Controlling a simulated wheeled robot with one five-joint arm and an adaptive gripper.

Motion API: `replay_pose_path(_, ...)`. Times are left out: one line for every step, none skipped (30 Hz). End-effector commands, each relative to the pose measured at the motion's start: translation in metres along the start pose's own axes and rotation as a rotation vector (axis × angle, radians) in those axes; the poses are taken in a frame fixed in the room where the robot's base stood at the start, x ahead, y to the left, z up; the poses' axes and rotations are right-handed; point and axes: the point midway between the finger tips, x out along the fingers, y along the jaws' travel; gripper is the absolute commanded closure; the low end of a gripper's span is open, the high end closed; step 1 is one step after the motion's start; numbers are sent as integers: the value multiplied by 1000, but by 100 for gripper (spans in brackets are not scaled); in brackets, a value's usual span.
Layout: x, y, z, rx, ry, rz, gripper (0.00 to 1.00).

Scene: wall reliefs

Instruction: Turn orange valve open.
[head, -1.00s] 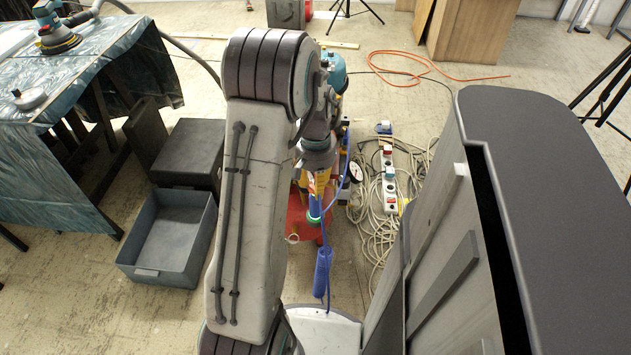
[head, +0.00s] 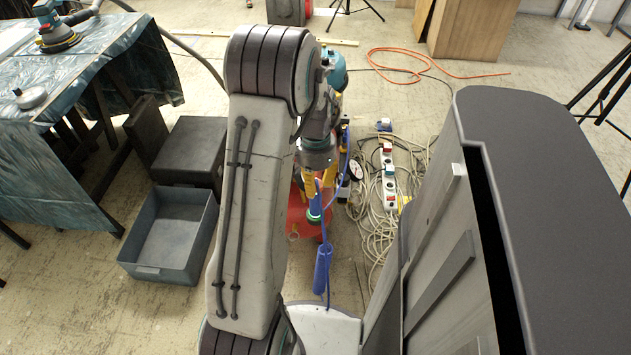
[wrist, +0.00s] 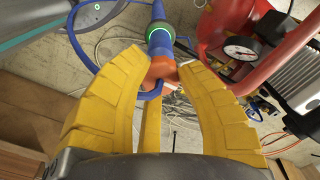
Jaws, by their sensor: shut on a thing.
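The orange valve (wrist: 161,69) shows in the wrist view, between the tips of my gripper's yellow fingers. It sits at the end of a blue fitting (wrist: 159,38) with a green glowing ring. My gripper (wrist: 160,64) is shut on the valve, with fingers on its left and right and a third finger below. The finger tips hide part of the valve. In the head view my yellow fingers (head: 311,186) are small and partly hidden by my arm. The valve's turning angle cannot be told.
A red compressor tank (wrist: 235,30) with a round gauge (wrist: 240,48) stands close on the right. Cables and a power strip (head: 389,180) lie to the right. A grey bin (head: 140,270) stands on the left.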

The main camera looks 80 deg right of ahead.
Motion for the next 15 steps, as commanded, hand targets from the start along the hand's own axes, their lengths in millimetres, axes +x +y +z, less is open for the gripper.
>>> replay_pose_path(3,1,2,5,-7,5,100)
replay_pose_path(3,1,2,7,-6,5,100)
replay_pose_path(3,1,2,9,-6,5,100)
replay_pose_path(3,1,2,10,-6,5,100)
replay_pose_path(3,1,2,10,-6,5,100)
replay_pose_path(3,1,2,11,-6,5,100)
replay_pose_path(3,1,2,11,-6,5,100)
replay_pose_path(3,1,2,11,-6,5,100)
replay_pose_path(3,1,2,11,-6,5,100)
replay_pose_path(3,1,2,11,-6,5,100)
replay_pose_path(3,1,2,10,-6,5,100)
replay_pose_path(3,1,2,10,-6,5,100)
replay_pose_path(3,1,2,10,-6,5,100)
replay_pose_path(3,1,2,10,-6,5,66)
replay_pose_path(2,1,2,10,-6,5,62)
